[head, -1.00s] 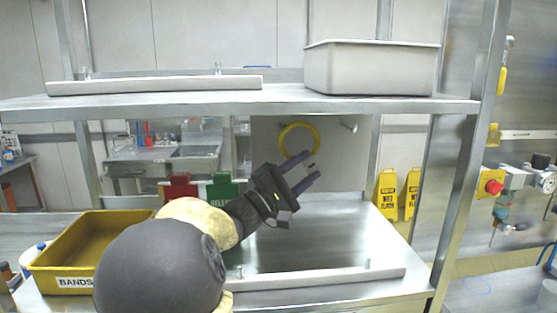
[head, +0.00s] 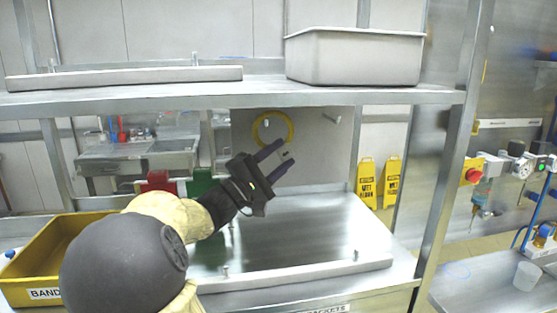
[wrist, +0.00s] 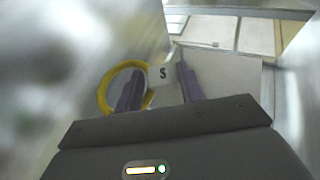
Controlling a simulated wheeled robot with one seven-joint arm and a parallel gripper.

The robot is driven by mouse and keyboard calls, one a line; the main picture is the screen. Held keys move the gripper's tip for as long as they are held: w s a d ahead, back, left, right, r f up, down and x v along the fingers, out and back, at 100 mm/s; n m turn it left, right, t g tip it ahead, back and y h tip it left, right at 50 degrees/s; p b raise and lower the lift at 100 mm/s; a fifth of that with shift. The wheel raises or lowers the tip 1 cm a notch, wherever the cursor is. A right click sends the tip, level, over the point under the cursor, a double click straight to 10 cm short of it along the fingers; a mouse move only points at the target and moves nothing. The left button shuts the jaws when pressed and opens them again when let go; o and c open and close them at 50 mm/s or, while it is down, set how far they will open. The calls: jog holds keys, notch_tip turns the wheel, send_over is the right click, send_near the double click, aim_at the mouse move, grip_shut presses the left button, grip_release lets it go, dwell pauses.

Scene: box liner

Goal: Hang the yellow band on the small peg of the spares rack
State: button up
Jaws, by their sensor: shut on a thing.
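The yellow band (head: 256,131) is a ring at my fingertips, in front of the grey back panel. It also shows in the wrist view (wrist: 103,92), passing behind the left finger. My gripper (head: 278,158) is shut on the band, though the fingers stand apart and the contact is hard to see. A pale patch marked S (wrist: 163,73) shows between the fingertips; I cannot tell whether it is a tag or a panel label. A peg (head: 267,123) appears inside the ring's outline; whether the band is around it is unclear. Another peg (head: 332,118) sticks out further right.
A steel shelf (head: 180,95) runs above, bearing a grey tub (head: 355,60). A yellow bands tray (head: 35,265) stands lower left. Red (head: 158,181) and green (head: 199,183) items stand behind my arm. The steel worktop below the gripper is largely clear.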

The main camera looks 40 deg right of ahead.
jog(key=w+d+f+p, duration=0.3)
jog(key=w+d, duration=0.3)
jog(key=w, duration=0.5)
jog(key=shift+d+p, duration=0.3)
jog(key=shift+d, duration=0.1)
dwell(1.3)
jog(key=shift+r, duration=0.1)
jog(key=o, duration=1.6)
jog(key=s+a+b, duration=0.5)
jog(key=s, duration=0.3)
jog(key=shift+s+a+b, duration=0.15)
jog(key=shift+s+b, duration=0.15)
jog(key=shift+s, duration=0.05)
